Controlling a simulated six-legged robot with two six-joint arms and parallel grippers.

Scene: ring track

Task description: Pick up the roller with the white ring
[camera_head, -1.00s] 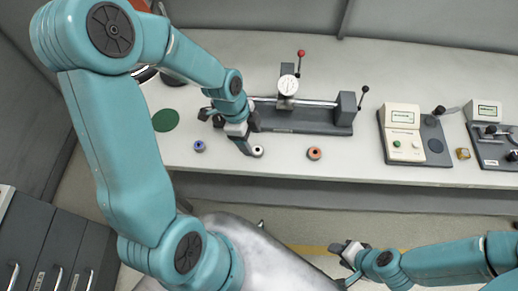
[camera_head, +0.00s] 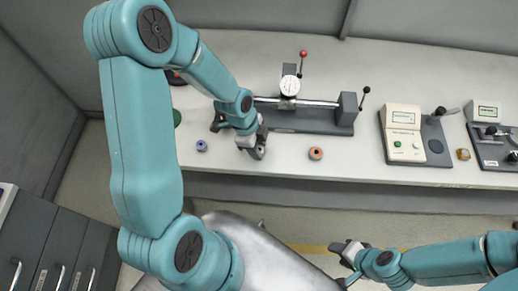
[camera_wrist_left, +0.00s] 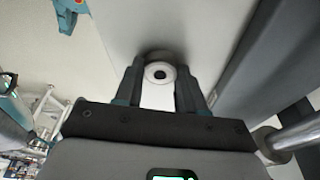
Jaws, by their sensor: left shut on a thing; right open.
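The roller with the white ring (camera_wrist_left: 150,72) shows in the left wrist view between the two fingers of my left gripper (camera_wrist_left: 160,80), its pale end and dark hole facing the camera. The left gripper is shut on it. In the head view this gripper (camera_head: 256,153) is at the front part of the bench and hides the roller. Whether the roller is clear of the bench top I cannot tell. My right gripper (camera_head: 346,250) is open and empty, in front of the bench at the lower right.
A blue-ringed roller (camera_head: 201,145) stands left of my left gripper and an orange-ringed roller (camera_head: 315,153) right of it. A dark fixture with a dial gauge (camera_head: 289,86) is close behind. A beige meter (camera_head: 403,131) stands further right. The bench (camera_head: 270,176) has a near edge just in front.

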